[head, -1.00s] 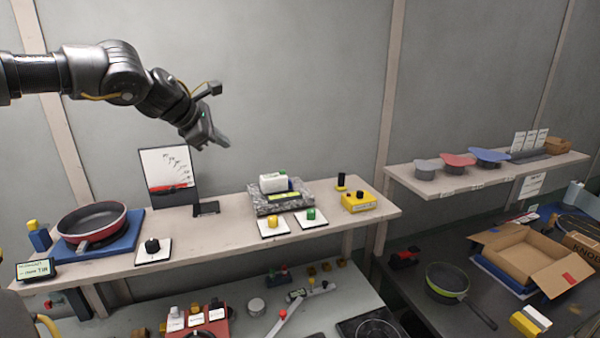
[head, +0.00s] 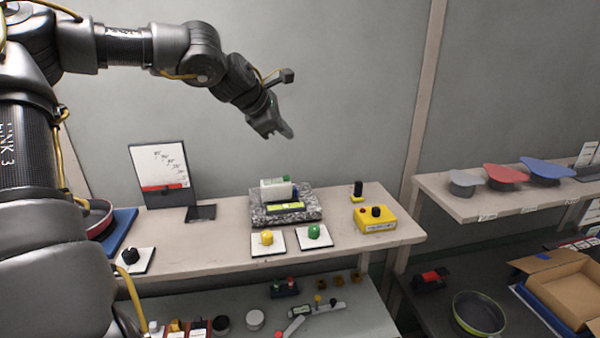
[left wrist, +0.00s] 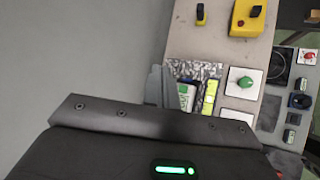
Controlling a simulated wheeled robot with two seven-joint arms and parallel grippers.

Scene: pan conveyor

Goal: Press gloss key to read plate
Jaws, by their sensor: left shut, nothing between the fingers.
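My left gripper (head: 284,132) is shut and empty, in the air above and behind the bench. A speckled stone block (head: 260,212) bears a white box (head: 275,190) with a green part and a yellow-green strip (head: 286,206). In front of it are a yellow button (head: 267,238) and a green button (head: 314,232) on white plates; which is the gloss key I cannot tell. In the left wrist view the finger (left wrist: 154,86) is beside the stone block (left wrist: 205,69), with the green button (left wrist: 240,83) farther right. My right gripper is out of view.
A yellow box (head: 375,218) with a black knob stands at the bench's right. A black knob on a white plate (head: 133,259) and an upright chart (head: 161,165) are at left. My arm partly covers the pan (head: 97,217). A lower shelf holds several small items.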

